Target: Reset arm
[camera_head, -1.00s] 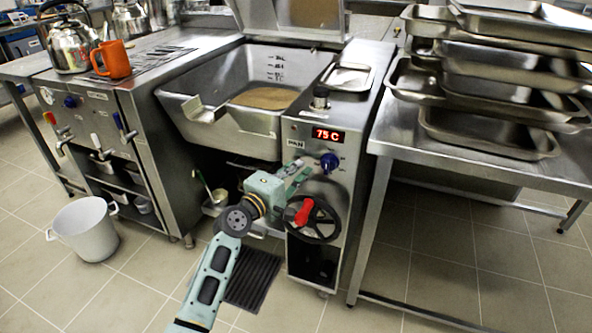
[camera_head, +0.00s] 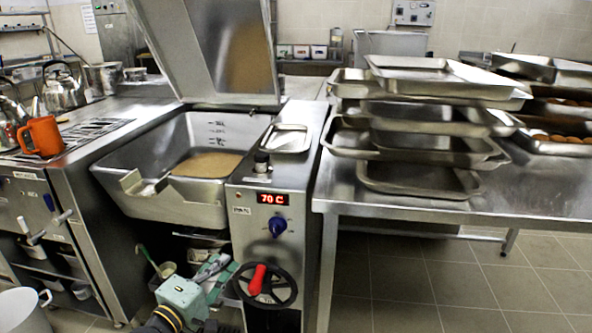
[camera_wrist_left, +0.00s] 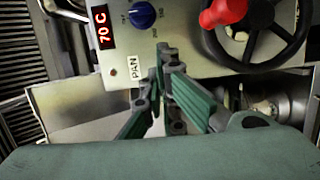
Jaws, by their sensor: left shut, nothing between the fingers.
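My left gripper (camera_head: 212,270) shows at the bottom of the head view, in front of the tilting pan unit and left of its black handwheel (camera_head: 265,287) with the red knob. In the left wrist view the gripper's green fingers (camera_wrist_left: 165,75) are together and hold nothing. The pan's control panel, with a blue dial (camera_head: 278,226) and a red display (camera_head: 272,198) reading 70 C, is in front of the gripper. I cannot tell whether the fingers touch the panel. My right gripper is in neither view.
The open pan (camera_head: 130,184) holds brown liquid under a raised lid (camera_head: 205,50). Stacked metal trays (camera_head: 420,180) stand on the steel table at right. An orange mug (camera_head: 41,136) is on the stove at left. A white bucket (camera_head: 22,312) is on the floor, lower left.

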